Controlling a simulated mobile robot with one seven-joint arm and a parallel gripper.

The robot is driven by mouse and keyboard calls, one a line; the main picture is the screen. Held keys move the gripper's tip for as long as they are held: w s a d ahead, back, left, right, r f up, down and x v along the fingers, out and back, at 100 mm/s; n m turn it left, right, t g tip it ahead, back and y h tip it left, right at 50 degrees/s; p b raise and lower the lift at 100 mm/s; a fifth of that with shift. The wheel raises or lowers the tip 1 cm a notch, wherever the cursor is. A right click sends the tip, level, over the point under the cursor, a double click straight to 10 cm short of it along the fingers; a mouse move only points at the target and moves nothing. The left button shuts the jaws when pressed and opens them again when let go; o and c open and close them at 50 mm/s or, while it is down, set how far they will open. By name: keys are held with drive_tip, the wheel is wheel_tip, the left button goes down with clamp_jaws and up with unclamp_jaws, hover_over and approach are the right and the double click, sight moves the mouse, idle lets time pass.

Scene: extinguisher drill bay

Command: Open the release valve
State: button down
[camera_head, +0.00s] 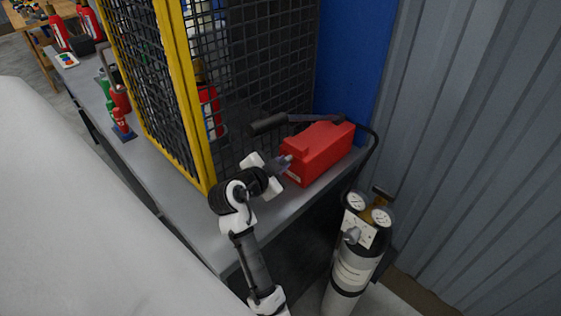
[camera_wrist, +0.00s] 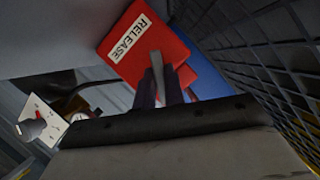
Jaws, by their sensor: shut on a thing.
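The red release valve box (camera_head: 322,151) sits on the grey bench at its right end. In the wrist view the box (camera_wrist: 147,45) carries a white label reading RELEASE (camera_wrist: 130,38).
A yellow-framed black mesh cage (camera_head: 180,90) stands close left of my gripper. A gas cylinder (camera_head: 355,255) with two gauges stands below right, and a black hose (camera_head: 370,148) curves beside the box. Extinguishers (camera_head: 90,22) stand farther left. A corrugated wall (camera_head: 470,140) closes the right.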

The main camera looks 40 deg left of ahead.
drive_tip(key=c, duration=1.5)
unclamp_jaws()
drive_tip(key=b+v, duration=0.3)
drive_tip(key=v, duration=1.1)
drive_tip(key=shift+b, duration=0.4)
